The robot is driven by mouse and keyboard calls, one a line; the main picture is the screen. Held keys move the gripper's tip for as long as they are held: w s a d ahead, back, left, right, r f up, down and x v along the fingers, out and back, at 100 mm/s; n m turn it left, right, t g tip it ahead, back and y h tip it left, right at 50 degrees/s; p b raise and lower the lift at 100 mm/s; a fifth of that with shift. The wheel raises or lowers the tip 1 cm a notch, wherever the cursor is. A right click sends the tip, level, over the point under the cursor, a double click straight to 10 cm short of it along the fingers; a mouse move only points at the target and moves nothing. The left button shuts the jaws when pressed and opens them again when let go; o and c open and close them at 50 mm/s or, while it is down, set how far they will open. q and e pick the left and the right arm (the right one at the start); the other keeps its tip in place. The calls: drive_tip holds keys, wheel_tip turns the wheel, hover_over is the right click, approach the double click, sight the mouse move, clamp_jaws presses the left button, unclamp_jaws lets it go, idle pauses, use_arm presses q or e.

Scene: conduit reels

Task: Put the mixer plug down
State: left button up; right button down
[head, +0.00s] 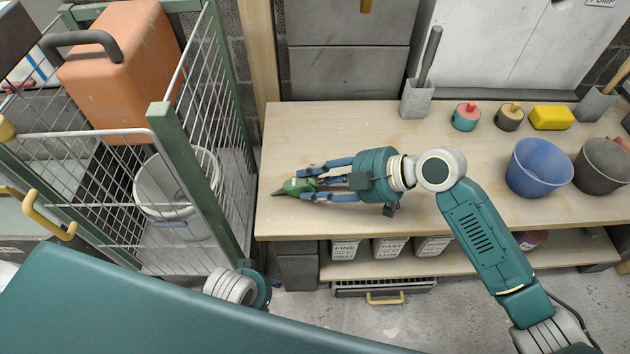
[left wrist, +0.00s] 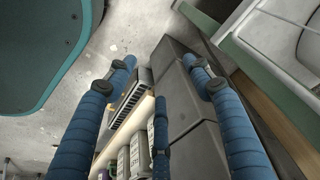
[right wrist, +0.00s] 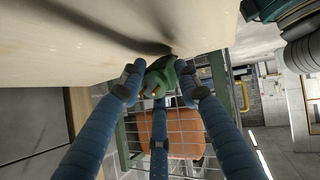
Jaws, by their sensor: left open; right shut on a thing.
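The green mixer plug (head: 296,187) is between the fingers of my right gripper (head: 308,183), low over the left end of the wooden workbench (head: 330,225). A dark pointed end of it faces left. In the right wrist view the green plug (right wrist: 160,77) is held between the blue fingertips (right wrist: 162,82), close to the pale bench surface (right wrist: 90,40); I cannot tell whether it touches. In the left wrist view my left gripper (left wrist: 158,62) is open and empty, above the floor and the bench's lower shelf. In the head view its fingers are hidden.
A wire cage trolley (head: 160,115) with an orange case (head: 125,65) stands left of the bench. At the bench's right are a blue bucket (head: 540,168), a dark bucket (head: 603,165), a yellow sponge-like block (head: 552,117) and two small round pots. The bench's middle is clear around my right arm.

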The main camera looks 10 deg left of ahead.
use_arm(q)
drive_tip(key=shift+r, duration=0.1)
use_arm(e)
drive_tip(key=shift+f, duration=0.1)
drive_tip(key=shift+f, duration=0.3)
drive_tip(key=c, duration=1.2)
unclamp_jaws()
use_arm(q)
drive_tip(key=shift+w+v, duration=0.2)
drive_tip(key=shift+v, duration=0.7)
drive_tip(key=shift+r, duration=0.1)
